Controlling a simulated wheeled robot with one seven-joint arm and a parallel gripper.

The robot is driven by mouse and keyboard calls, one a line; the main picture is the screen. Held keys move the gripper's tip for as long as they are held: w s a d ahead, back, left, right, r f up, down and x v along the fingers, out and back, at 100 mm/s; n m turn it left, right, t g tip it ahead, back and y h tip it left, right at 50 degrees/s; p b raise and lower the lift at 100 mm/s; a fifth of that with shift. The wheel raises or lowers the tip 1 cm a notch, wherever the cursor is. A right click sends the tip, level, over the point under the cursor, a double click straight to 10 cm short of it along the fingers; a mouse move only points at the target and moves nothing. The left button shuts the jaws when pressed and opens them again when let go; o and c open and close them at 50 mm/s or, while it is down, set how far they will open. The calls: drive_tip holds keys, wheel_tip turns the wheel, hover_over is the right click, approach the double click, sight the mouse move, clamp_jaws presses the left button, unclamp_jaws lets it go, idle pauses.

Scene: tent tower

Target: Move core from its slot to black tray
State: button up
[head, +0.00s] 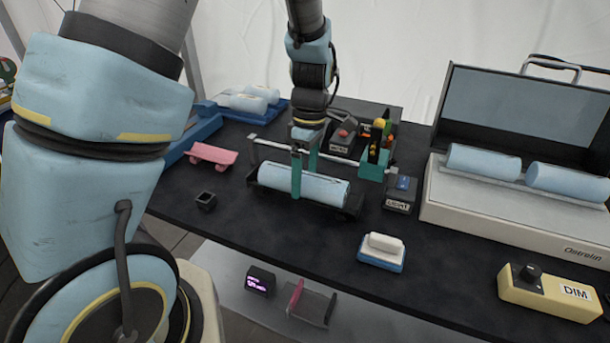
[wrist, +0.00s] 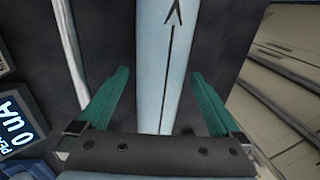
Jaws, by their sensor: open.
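A light-blue cylindrical core (head: 330,191) lies lengthwise in a long black tray (head: 345,212) in the middle of the table. My gripper (head: 304,181) is over the tray, pointing down, with one teal finger on the near side of the core and the other behind it. In the wrist view, the core (wrist: 152,45) runs between the two open fingers (wrist: 160,74) and carries a black arrow line. Gaps show between the fingers and the core. Two more light-blue cores (head: 483,162) lie on the pale case at right, and two others (head: 255,96) on a blue rack at back left.
A rail (head: 262,141) runs behind the tray. Close by are a labelled grey box (head: 399,191), a teal holder (head: 373,169) and a pink cart (head: 211,155). A blue-and-white block (head: 382,250) and yellow DIM box (head: 547,291) stand in front. Open table lies between them.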

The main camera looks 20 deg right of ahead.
wheel_tip(320, 180, up, 11)
drive_tip(key=w+d+b, duration=0.1)
drive_tip(key=b, duration=0.1)
drive_tip(key=shift+w+f, duration=0.15)
idle(0.7)
drive_tip(key=a+f+m+t, duration=0.1)
drive_tip(key=a+m, duration=0.4)
drive_tip(key=a, duration=0.8)
drive_tip(key=a+f+m+t+h, duration=0.1)
drive_tip(key=a+m, duration=0.4)
drive_tip(key=a, duration=0.9)
drive_tip(key=shift+f+m+t, duration=0.3)
drive_tip(key=shift+f+t, duration=0.2)
drive_tip(key=shift+f, duration=0.4)
